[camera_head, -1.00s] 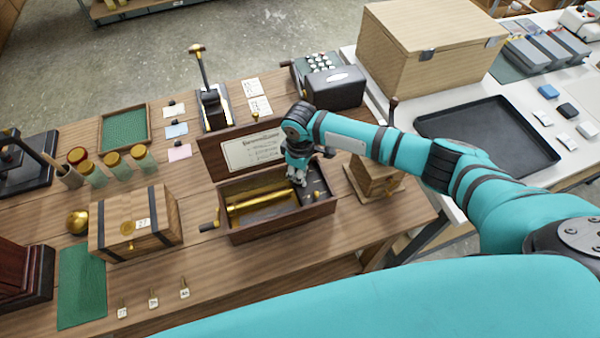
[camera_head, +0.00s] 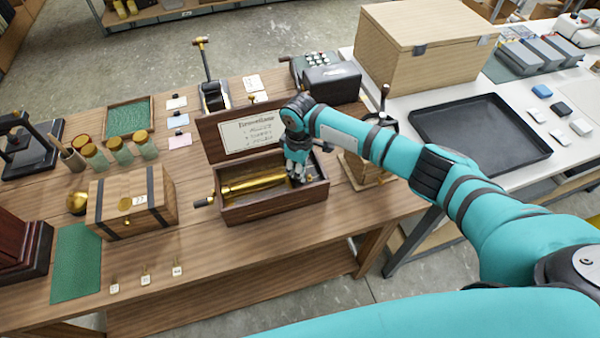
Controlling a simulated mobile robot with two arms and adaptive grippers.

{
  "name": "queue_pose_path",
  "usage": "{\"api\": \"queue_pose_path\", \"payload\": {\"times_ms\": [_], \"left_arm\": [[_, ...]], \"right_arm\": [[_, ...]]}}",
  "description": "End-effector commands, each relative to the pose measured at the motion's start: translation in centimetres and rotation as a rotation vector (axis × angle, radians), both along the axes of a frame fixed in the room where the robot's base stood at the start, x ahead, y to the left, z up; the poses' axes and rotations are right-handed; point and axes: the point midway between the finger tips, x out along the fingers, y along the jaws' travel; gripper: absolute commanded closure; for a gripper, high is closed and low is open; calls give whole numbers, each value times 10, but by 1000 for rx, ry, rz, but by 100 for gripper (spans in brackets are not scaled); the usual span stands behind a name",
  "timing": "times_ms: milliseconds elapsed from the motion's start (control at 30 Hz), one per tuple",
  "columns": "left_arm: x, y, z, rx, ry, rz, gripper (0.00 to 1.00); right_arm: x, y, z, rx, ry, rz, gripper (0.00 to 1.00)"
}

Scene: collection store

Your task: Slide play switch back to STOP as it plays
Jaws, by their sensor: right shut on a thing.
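The music box (camera_head: 268,212) is a dark wooden case standing open on the wooden table. Its raised lid (camera_head: 213,143) bears a printed card (camera_head: 249,134). A brass cylinder (camera_head: 253,185) lies inside, and a crank (camera_head: 203,202) sticks out on the left side. My right gripper (camera_head: 297,178) points down into the right part of the case, right of the cylinder. It is shut at the dark panel there. The play switch is hidden behind the fingers, so its position cannot be told. My left gripper is not in view.
A banded wooden chest (camera_head: 132,202) stands left of the music box, and a small wooden grinder (camera_head: 364,168) stands close on its right. A black tray (camera_head: 480,136) lies on the white table. The wood in front of the box is clear.

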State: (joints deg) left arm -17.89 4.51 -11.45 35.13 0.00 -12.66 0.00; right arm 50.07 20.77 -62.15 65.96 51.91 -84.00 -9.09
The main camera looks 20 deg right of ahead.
Motion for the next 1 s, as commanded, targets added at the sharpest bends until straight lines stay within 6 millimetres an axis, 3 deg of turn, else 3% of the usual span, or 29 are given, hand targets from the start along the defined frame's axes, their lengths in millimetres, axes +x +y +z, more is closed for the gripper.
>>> {"api": "queue_pose_path", "payload": {"times_ms": [67,100,267,567,733,867,1000], "left_arm": [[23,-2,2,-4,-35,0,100],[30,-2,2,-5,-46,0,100],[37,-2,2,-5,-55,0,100],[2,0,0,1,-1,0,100],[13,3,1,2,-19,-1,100],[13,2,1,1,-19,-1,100],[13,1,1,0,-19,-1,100]], "right_arm": [[-5,2,-3,0,16,3,100],[-6,2,-3,0,16,3,86],[-5,1,-3,0,13,2,65],[-3,0,-2,0,8,1,65],[-2,0,2,0,6,0,65],[-1,0,19,1,4,0,65],[-1,1,48,2,4,1,65]]}}
